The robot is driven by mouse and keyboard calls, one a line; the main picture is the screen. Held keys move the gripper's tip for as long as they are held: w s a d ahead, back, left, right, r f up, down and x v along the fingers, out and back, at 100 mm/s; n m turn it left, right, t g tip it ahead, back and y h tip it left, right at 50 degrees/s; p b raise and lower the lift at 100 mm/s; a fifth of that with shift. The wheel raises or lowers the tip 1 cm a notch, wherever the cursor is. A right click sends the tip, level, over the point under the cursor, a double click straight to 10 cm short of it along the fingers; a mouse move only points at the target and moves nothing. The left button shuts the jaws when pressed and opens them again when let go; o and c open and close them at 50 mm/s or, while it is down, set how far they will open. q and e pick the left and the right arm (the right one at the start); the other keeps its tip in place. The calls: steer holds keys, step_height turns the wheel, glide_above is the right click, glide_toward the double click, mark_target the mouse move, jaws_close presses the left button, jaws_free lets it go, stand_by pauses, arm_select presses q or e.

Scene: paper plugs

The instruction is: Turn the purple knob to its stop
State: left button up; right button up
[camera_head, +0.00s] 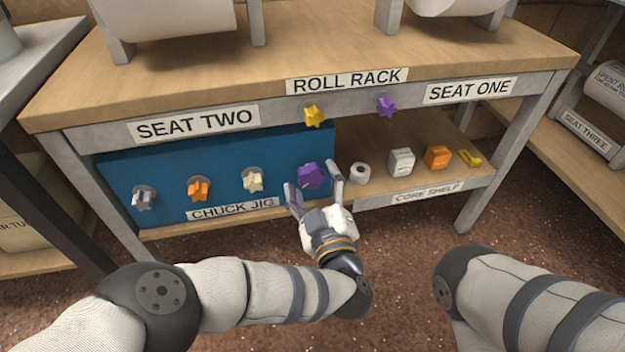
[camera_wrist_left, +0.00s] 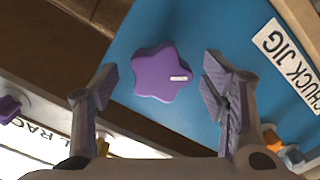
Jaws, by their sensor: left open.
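The purple knob (camera_head: 311,175) is star-shaped and sits at the right end of the blue chuck jig panel (camera_head: 115,215). In the left wrist view the purple knob (camera_wrist_left: 161,75) shows a short white mark on its right side. My left gripper (camera_head: 312,180) is open, with one finger on each side of the knob. In the left wrist view a gap shows between the knob and each finger of my left gripper (camera_wrist_left: 160,80), and I cannot tell how deep the fingers reach. My right gripper is out of view.
Silver (camera_head: 144,197), orange (camera_head: 199,189) and cream (camera_head: 252,180) knobs line the panel to the left. A yellow knob (camera_head: 314,114) and another purple knob (camera_head: 386,106) are on the rail above. Several small parts stand on the core shelf (camera_head: 465,180) to the right.

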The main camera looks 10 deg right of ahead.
mark_target(312, 180)
arm_select(q)
steer(key=shift+s+r+p, duration=0.15)
steer(key=shift+s+p, duration=0.5)
steer(key=shift+s, duration=0.3)
steer(key=shift+s+p, duration=0.45)
steer(key=shift+s, duration=0.6)
steer(key=m, duration=0.2)
steer(key=shift+m, duration=0.3)
steer(key=m, duration=0.4)
steer(key=shift+f+m, duration=0.2)
steer(key=shift+m, duration=0.2)
steer(key=m, duration=0.4)
steer(key=shift+m, duration=0.3)
